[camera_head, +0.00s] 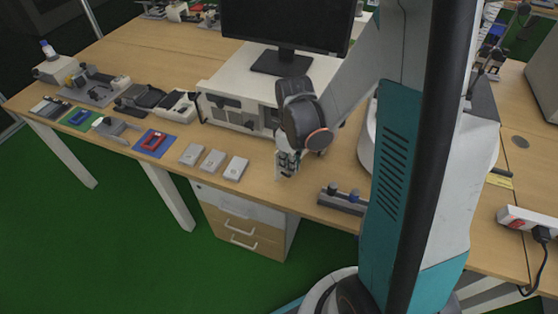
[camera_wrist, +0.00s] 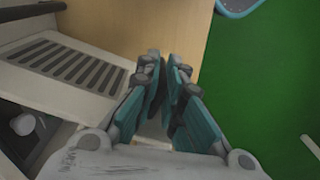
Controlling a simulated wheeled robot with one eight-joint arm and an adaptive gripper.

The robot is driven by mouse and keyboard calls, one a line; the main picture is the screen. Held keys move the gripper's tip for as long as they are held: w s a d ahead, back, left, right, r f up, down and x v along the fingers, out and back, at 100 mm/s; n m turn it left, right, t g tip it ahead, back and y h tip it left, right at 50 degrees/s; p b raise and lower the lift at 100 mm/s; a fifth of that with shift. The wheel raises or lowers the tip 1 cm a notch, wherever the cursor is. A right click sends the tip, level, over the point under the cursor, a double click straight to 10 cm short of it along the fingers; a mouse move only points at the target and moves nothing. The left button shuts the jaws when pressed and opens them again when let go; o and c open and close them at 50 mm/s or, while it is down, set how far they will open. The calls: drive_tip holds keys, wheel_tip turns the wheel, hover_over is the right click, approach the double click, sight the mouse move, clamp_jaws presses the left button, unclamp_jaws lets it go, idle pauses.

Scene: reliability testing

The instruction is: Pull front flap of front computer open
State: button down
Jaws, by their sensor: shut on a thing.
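The front computer (camera_head: 232,108) is a pale case lying flat on the table under a black monitor, its front facing the near edge. Its pale, slotted front flap (camera_wrist: 75,72) fills the upper left of the wrist view, with a dark recess and a round knob beside it. My gripper (camera_head: 288,165) is in front of the computer's right end, above the table. In the wrist view, the teal fingers (camera_wrist: 164,70) are close together next to the flap's edge, shut on it. The exact contact is hidden by the fingers. My wrist hides the computer's right front in the head view.
Three small white boxes (camera_head: 213,161) lie left of my gripper. A dark grey block with knobs (camera_head: 343,199) lies to its right near the front edge. The monitor (camera_head: 287,26) stands behind. Coloured mats and fixtures occupy the table's left. Green floor lies beyond the edge.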

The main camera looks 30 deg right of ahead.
drive_tip(key=shift+s+d, duration=0.35)
drive_tip(key=shift+s, duration=0.2)
drive_tip(key=shift+s+d, duration=0.3)
drive_tip(key=shift+s, duration=0.25)
drive_tip(key=c, duration=1.7)
unclamp_jaws()
drive_tip(key=shift+r, duration=0.1)
wheel_tip(320, 180, up, 12)
drive_tip(key=shift+d+f, duration=0.1)
wheel_tip(320, 180, up, 11)
drive_tip(key=s+a+p, duration=0.1)
drive_tip(key=a+p, duration=0.1)
drive_tip(key=p, duration=0.4)
drive_tip(key=s+a+m+t+b, duration=0.2)
drive_tip(key=s+a+f+m+t+b, duration=0.1)
drive_tip(key=s+a+m+t+b, duration=0.1)
drive_tip(key=s+a+f+m+t+b, duration=0.1)
drive_tip(key=s+a+m+t+b, duration=0.1)
drive_tip(key=a+t, duration=0.1)
drive_tip(key=shift+s+a+f+m, duration=0.1)
drive_tip(key=shift+f+m, duration=0.15)
drive_tip(key=shift+m, duration=0.15)
